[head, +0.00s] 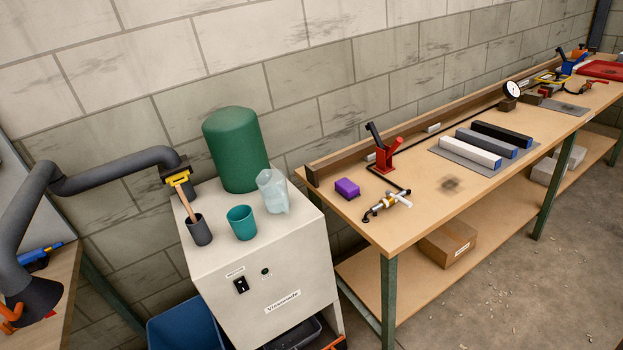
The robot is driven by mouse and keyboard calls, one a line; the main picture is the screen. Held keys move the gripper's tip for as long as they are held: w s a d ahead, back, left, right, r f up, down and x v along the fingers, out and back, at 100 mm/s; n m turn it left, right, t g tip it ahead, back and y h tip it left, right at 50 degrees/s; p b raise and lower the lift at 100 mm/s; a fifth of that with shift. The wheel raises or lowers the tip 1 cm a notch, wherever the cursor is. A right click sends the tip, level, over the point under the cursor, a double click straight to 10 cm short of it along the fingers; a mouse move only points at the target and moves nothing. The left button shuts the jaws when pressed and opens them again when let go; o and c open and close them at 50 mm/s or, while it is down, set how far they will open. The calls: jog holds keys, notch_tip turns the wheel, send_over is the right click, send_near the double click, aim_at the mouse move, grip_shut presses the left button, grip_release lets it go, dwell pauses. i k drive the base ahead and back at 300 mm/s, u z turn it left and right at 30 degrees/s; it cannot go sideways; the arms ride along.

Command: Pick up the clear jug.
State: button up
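The clear jug (272,191) is a pale, see-through vessel standing upright on top of the cream cabinet (203,262), near its right side. It stands just in front of a green cylinder (236,149) and to the right of a teal cup (242,222). The jug's handle cannot be made out clearly. My gripper is not in view, so its state and its distance from the jug cannot be seen.
A dark cup (199,230) with a wooden-handled tool stands on the cabinet's left. A grey jointed hose (115,170) reaches the cabinet's back left. A long workbench (425,215) with tools and bars stands to the right. Open floor (520,290) lies at lower right.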

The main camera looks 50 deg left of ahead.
aim_at(271, 186)
jog(key=u, duration=0.45)
jog(key=i, duration=1.25)
jog(key=u, duration=1.05)
jog(key=i, duration=0.35)
jog(key=u, duration=0.05)
jog(key=k, duration=0.9)
jog(key=u, duration=0.15)
jog(key=i, duration=0.9)
jog(key=z, duration=0.05)
